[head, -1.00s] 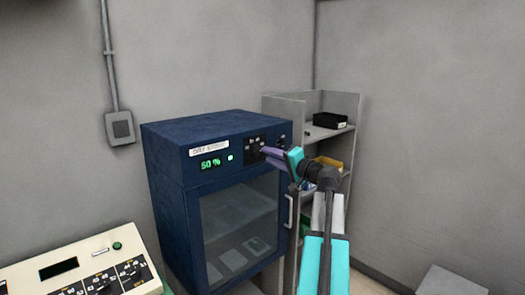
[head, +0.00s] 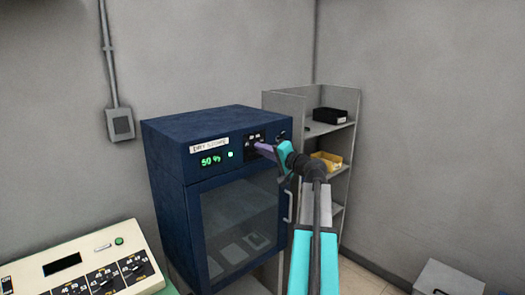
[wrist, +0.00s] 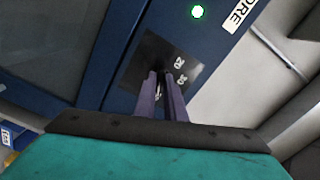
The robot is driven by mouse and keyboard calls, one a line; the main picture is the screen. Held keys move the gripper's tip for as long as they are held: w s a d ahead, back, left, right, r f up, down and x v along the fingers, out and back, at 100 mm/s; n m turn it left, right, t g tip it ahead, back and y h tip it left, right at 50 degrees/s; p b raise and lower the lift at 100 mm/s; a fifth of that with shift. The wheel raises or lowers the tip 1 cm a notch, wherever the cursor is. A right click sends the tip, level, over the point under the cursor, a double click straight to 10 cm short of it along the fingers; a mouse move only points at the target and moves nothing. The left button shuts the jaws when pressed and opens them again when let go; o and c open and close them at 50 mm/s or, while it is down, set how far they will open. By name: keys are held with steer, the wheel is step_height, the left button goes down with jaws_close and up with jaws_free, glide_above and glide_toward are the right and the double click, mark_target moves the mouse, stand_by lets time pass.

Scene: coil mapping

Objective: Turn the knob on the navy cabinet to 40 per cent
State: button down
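The navy cabinet (head: 168,150) stands against the wall, with a "DRY STORAGE" label and a lit green display (head: 211,160) that seems to read about 50 %. Its black dial plate (head: 254,138) is at the upper right of the front; in the wrist view the plate (wrist: 160,58) shows tilted, with numerals such as 20 and 30. My gripper (head: 258,147) is at this plate. In the wrist view its two purple fingers (wrist: 160,85) reach the plate with a narrow dark gap between them. The knob is mostly hidden by the fingers, so I cannot tell whether they press on it.
A green lamp (head: 230,154) glows beside the display. The cabinet's glass door has a pale handle (head: 288,206). A grey shelf unit (head: 284,101) with a black box (head: 330,115) and a yellow bin (head: 326,161) stands right. A cream console (head: 25,272) with dials is front left.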

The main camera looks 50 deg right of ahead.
steer(key=shift+d+f+n+b, duration=0.2)
steer(key=shift+n+b, duration=0.7)
steer(key=shift+b, duration=1.75)
steer(key=n+b, duration=0.2)
steer(key=b, duration=0.3)
steer(key=shift+a, duration=0.1)
steer(key=n+b, duration=0.3)
steer(key=b, duration=0.5)
steer(key=shift+n, duration=0.4)
steer(key=shift+b, duration=0.35)
steer(key=shift+r+n+b, duration=0.25)
steer(key=shift+n+b, duration=0.45)
steer(key=shift+b, duration=0.15)
steer(key=c, duration=1.8)
jaws_free()
steer(key=shift+s+f, duration=0.1)
steer(key=shift+s, duration=0.1)
steer(key=s, duration=0.4)
steer(key=s+b, duration=0.1)
steer(key=s, duration=0.4)
steer(key=s+a, duration=0.1)
steer(key=s, duration=0.3)
steer(key=shift+s+b, duration=0.25)
steer(key=shift+b, duration=0.05)
